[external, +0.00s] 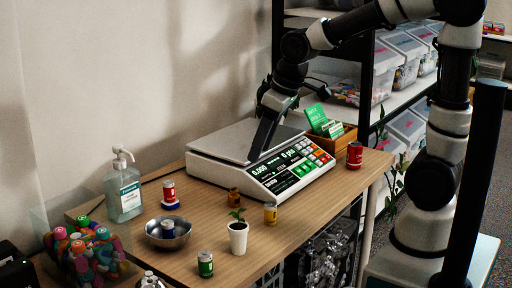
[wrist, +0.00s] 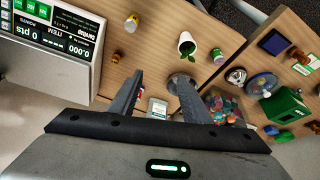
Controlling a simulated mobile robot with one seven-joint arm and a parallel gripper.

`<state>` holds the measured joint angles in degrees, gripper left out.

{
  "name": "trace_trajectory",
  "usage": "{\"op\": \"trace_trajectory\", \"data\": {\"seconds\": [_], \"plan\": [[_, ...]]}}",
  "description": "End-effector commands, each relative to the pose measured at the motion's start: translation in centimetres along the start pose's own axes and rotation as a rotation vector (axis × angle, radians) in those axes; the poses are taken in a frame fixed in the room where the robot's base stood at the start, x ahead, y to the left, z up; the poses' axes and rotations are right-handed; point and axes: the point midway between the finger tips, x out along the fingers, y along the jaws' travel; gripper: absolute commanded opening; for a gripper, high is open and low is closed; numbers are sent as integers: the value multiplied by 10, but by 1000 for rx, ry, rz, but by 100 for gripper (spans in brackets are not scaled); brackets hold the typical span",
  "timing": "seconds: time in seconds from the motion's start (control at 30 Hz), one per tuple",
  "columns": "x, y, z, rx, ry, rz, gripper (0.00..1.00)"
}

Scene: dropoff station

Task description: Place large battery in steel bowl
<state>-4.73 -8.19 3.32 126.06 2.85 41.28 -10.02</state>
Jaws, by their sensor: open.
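The steel bowl (external: 152,238) stands on the wooden table at the left. A small blue and white cylinder, seemingly a battery (external: 168,228), shows upright in it. In the wrist view the bowl (wrist: 176,79) is partly hidden behind one fingertip. Other small cylinders stand around it: a red and white one (external: 169,192) behind, a green one (external: 205,264) in front, and a yellow one (external: 270,213) to the right. I cannot tell which is the large battery by size. My gripper (external: 257,153) is over the scale, apart from the bowl; its fingers (wrist: 160,78) are open and empty.
A white scale (external: 225,170) fills the table's back middle. A potted plant (external: 238,238), a brown jar (external: 233,197) and a sanitizer bottle (external: 124,193) stand near the bowl. A clear bin of colourful bottles (external: 85,255) is at front left. A red can (external: 355,155) is far right.

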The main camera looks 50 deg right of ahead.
Motion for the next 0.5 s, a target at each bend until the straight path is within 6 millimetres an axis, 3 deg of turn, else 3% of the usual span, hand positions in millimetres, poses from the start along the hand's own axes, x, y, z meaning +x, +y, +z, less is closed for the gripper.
{"op": "trace_trajectory", "data": {"seconds": [0.03, 0.13, 0.3, 0.5], "plan": [[-48, 6, 12, 34, 87, 33, 44], [-74, 16, 56, 121, 101, 63, 44], [-93, 22, 111, 226, 118, 88, 44], [-97, 23, 132, 268, 122, 94, 44]]}}
